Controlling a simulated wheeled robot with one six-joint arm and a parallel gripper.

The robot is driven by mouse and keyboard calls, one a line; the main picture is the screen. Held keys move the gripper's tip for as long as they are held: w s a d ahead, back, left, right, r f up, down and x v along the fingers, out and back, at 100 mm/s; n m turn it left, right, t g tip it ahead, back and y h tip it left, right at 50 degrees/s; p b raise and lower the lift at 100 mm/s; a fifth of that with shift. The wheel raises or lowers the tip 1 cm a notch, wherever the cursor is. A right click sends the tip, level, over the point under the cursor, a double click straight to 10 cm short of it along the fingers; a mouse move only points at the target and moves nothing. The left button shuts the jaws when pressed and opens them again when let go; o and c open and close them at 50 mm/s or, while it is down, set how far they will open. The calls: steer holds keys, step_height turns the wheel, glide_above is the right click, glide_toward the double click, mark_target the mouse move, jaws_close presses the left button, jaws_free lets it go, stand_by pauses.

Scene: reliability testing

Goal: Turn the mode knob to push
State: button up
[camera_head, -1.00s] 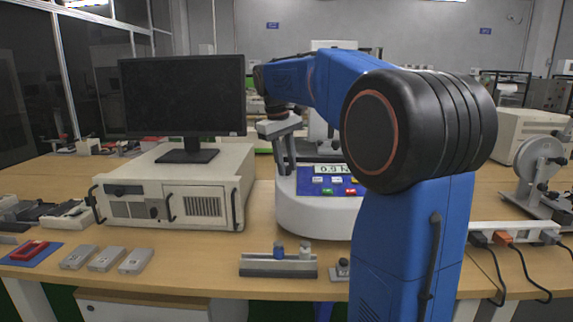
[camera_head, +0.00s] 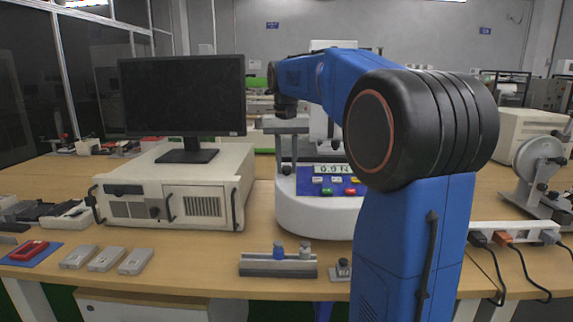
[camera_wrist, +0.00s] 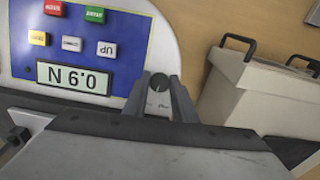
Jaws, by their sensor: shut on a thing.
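The tester's mode knob (camera_wrist: 159,82) is a small dark round knob on the grey-white base, beside the blue panel. A pale mark shows on its face. My gripper (camera_wrist: 160,90) has its two grey fingers on either side of the knob, shut on it. In the head view my gripper (camera_head: 287,166) points straight down at the left edge of the tester's panel (camera_head: 305,187), and the knob between the fingertips is hard to make out. The lettering around the knob is too small to read.
The tester's display (camera_head: 330,169) reads 0.9 N, with several coloured buttons below it. A beige computer case (camera_head: 205,205) and a monitor (camera_head: 182,95) stand to the left. A grey fixture (camera_head: 278,265) lies in front of the tester.

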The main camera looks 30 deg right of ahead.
steer(key=shift+m+t+y, duration=0.3)
steer(key=shift+m+y, duration=0.1)
steer(key=shift+m, duration=1.7)
steer(key=o, duration=1)
steer(key=shift+o, duration=0.2)
step_height(320, 180, up, 17)
steer(key=s, duration=0.2)
steer(key=shift+d+r, duration=0.15)
steer(key=shift+d, duration=0.05)
steer(key=shift+s, duration=0.1)
